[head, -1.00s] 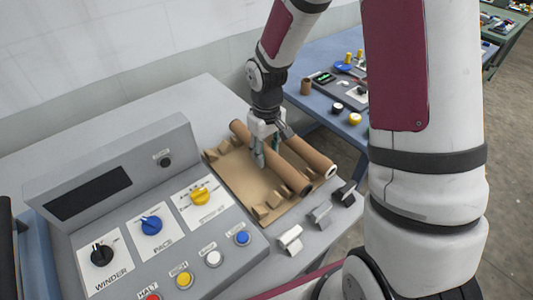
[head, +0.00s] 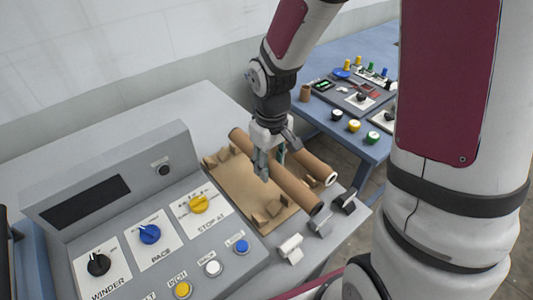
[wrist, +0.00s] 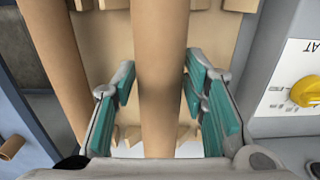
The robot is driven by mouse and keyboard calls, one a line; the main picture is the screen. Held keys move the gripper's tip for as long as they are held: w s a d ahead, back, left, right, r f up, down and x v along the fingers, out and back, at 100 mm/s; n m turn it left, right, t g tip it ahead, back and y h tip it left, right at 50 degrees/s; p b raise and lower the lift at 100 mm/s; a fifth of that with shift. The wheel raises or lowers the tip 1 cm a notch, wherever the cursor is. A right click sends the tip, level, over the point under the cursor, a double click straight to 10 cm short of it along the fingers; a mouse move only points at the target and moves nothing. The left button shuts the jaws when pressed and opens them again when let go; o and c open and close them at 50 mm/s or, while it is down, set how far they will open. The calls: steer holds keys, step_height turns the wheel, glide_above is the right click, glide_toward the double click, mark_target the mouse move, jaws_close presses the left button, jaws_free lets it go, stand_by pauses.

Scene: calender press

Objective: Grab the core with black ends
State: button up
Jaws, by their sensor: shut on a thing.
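The core with black ends (head: 292,187) is a brown cardboard tube; its near end shows dark in the head view. It runs lengthwise up the middle of the wrist view (wrist: 161,70). My gripper (head: 270,165) is shut on this core, with teal-padded fingers (wrist: 160,95) on both sides of it. A second brown core (head: 315,166) with a white end lies to its right, and also shows at the left in the wrist view (wrist: 64,65). I cannot tell how far the held core is above the tray.
The cardboard-coloured tray (head: 235,180) has notched supports, with an empty one (head: 270,212) at its front left. The control panel (head: 150,220) with knobs and buttons stands to the left. Levers (head: 320,222) sit in front. A blue table (head: 375,145) with controls stands behind right.

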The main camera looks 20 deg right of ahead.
mark_target(299, 193)
steer(key=s, duration=0.3)
steer(key=s+a, duration=0.1)
steer(key=s, duration=0.1)
steer(key=s+r+p, duration=0.1)
steer(key=s, duration=0.2)
steer(key=shift+s+a, duration=0.3)
steer(key=shift+s, duration=0.05)
steer(key=shift+s+a+p, duration=0.15)
steer(key=shift+s+p, duration=0.5)
steer(key=shift+s, duration=0.2)
